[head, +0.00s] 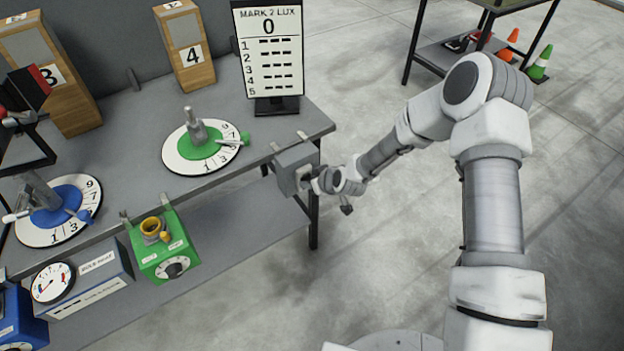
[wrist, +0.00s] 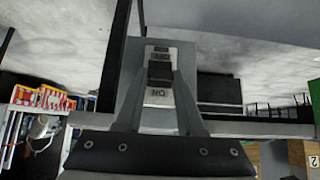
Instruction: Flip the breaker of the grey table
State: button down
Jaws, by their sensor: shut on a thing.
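The grey table (head: 130,131) stands on the left in the head view. The breaker (head: 292,165) is a grey box clamped to the table's right front edge. In the wrist view the breaker (wrist: 137,58) faces me, upside down in the picture. Its dark lever (wrist: 160,71) sits between two pale labels; the nearer reads ON, and the other is too small to read surely. My gripper (head: 310,178) is at the breaker's front. In the wrist view my gripper (wrist: 161,76) has its fingers shut on both sides of the lever.
A sign (head: 268,50) reading MARK 2 LUX stands on the table near the breaker. A green dial (head: 205,150) and a blue dial (head: 58,212) lie further left. A green box (head: 164,246) hangs on the front edge. The floor to the right is open, with cones (head: 541,62) far back.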

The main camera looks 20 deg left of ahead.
jog(key=shift+w+r+g+h, duration=0.1)
jog(key=shift+r+g+h, duration=0.1)
jog(key=shift+g+h, duration=0.35)
jog(key=c, duration=0.5)
grip_release()
jog(key=shift+a, duration=0.1)
jog(key=shift+r, duration=0.15)
jog(key=p+v, duration=0.1)
jog(key=v, duration=1.6)
jog(key=shift+w+r, duration=0.1)
jog(key=shift+r, duration=0.1)
jog(key=shift+a, duration=0.1)
